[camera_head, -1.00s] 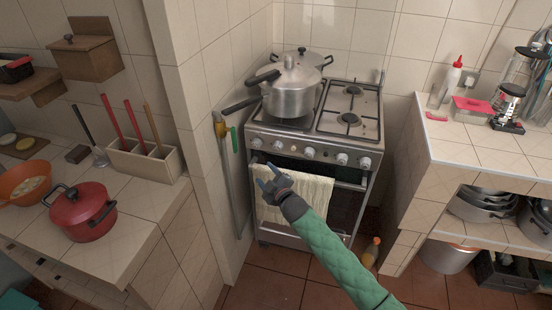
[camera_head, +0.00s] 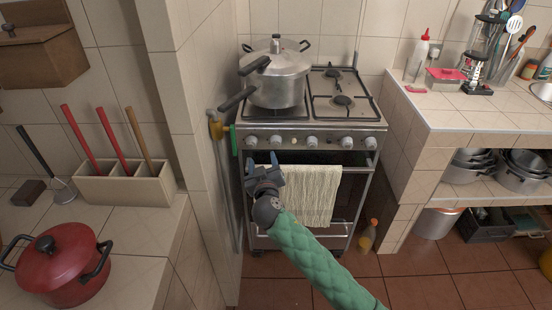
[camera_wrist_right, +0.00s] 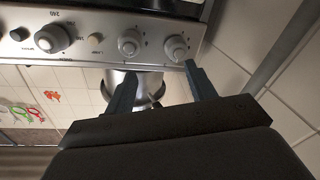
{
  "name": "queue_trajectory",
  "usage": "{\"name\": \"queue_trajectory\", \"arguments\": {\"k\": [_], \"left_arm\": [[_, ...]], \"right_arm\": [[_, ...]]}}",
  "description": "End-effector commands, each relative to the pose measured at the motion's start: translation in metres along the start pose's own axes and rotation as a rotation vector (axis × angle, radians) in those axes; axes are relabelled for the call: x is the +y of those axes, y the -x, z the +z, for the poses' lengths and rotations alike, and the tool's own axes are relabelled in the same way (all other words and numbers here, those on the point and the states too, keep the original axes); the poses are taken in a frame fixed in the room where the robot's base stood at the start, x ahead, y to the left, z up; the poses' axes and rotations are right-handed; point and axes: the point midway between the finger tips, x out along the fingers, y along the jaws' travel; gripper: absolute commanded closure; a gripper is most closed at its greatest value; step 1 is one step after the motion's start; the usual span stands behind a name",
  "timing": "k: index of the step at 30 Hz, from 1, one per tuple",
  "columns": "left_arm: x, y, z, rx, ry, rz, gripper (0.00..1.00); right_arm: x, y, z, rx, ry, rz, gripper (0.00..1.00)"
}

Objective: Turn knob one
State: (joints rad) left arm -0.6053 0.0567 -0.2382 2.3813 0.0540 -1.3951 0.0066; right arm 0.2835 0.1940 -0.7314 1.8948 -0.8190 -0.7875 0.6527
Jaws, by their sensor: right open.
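The stove front carries a row of several round knobs. The leftmost knob (camera_head: 251,141) and the one beside it (camera_head: 276,141) sit just above my right gripper (camera_head: 263,162) in the head view. Which one counts as knob one is not marked. In the right wrist view the panel looks upside down; its end knob (camera_wrist_right: 177,47) and a neighbouring knob (camera_wrist_right: 129,43) show beyond the fingertips of my right gripper (camera_wrist_right: 156,74). The gripper is open and empty, with no clear contact with any knob. My left gripper is not in view.
A towel (camera_head: 312,195) hangs from the oven handle beside my right gripper. A pressure cooker (camera_head: 278,82) stands on the stove, its handle sticking out front-left. A tiled wall (camera_head: 207,200) is close on the left. A bottle (camera_head: 368,236) stands on the floor.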

Motion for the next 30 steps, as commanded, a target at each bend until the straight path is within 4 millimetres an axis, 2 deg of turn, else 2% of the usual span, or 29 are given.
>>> {"name": "queue_trajectory", "arguments": {"k": [3,7,12,20,30], "left_arm": [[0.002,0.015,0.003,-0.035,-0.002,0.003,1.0],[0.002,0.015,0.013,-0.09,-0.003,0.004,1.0],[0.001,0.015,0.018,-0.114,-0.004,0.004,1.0],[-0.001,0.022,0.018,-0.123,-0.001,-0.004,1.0],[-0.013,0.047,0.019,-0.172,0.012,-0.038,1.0]], "right_arm": [[0.018,0.003,0.001,-0.019,-0.173,0.087,0.45],[0.029,0.004,0.007,-0.032,-0.357,0.154,0.45],[0.032,0.005,0.011,-0.037,-0.519,0.181,0.45],[0.034,-0.006,0.011,-0.033,-0.565,0.18,0.45],[0.042,-0.051,0.014,-0.032,-0.561,0.179,0.45]]}}
